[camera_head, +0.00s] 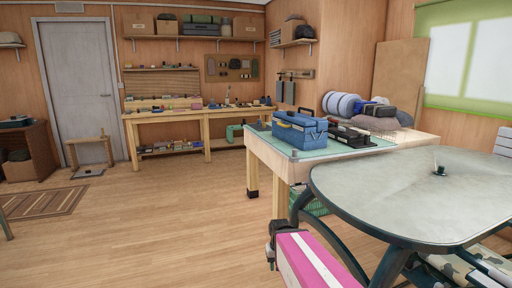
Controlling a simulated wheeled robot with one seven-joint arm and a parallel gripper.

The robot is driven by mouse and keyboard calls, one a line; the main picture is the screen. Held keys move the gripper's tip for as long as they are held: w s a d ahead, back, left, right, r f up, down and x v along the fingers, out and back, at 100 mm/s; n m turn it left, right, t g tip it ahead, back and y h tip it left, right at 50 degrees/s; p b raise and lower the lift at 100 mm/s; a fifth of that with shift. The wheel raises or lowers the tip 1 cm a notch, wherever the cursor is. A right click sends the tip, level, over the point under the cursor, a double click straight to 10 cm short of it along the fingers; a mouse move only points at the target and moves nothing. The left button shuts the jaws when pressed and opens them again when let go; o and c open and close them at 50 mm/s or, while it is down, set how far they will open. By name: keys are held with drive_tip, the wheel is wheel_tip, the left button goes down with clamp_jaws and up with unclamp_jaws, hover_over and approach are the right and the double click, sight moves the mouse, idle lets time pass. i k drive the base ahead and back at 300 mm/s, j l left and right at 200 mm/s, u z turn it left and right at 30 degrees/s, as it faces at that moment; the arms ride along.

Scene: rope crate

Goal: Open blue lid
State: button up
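A blue toolbox (299,132) with a blue lid (301,119) stands on the near left part of a wooden workbench (268,152). The lid appears shut, and a handle runs along its top. The toolbox is small in this view, so its latches are hard to make out. My gripper is not in view.
A black case (349,135) is right of the toolbox, with rolled mats (342,104) behind. A round-cornered table (400,190) stands in front at the right. A pink and white object (310,262) is at the bottom.

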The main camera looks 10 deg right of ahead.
sight(290, 116)
drive_tip(key=i+j+z, duration=0.55)
drive_tip(key=i+j, duration=0.15)
drive_tip(key=j, duration=0.2)
drive_tip(key=i+j, duration=0.15)
drive_tip(key=j, duration=0.2)
drive_tip(key=i+j, duration=0.15)
drive_tip(key=j, duration=0.25)
drive_tip(key=i+j, duration=0.1)
drive_tip(key=j, duration=0.25)
drive_tip(key=i+j, duration=0.15)
drive_tip(key=j, duration=0.2)
